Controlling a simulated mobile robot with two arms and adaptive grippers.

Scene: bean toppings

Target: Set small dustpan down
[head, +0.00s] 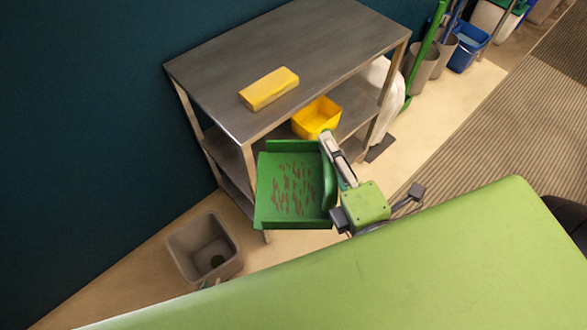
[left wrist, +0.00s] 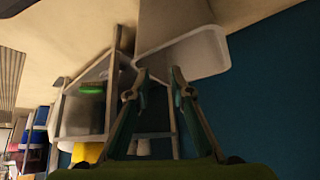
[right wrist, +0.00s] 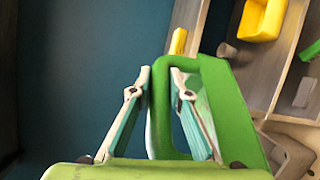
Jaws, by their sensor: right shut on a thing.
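The small green dustpan (head: 262,205) is held up in front of the metal table in the head view, with many reddish-brown beans (head: 293,188) lying in its pan. My right gripper (head: 327,142) is shut on its handle, at the pan's right side. In the right wrist view the green handle loop (right wrist: 213,95) shows at the fingers (right wrist: 160,74). My left gripper (left wrist: 160,76) is open and empty in the left wrist view, with the pale bin beyond its fingertips. In the head view it is mostly hidden behind my own green body.
The metal table (head: 330,30) holds a yellow sponge-like block (head: 269,89) on top, with free room around it. A yellow container (head: 317,117) is on its lower shelf. A grey bin (head: 190,250) stands on the floor. Buckets (head: 468,45) stand at the upper right.

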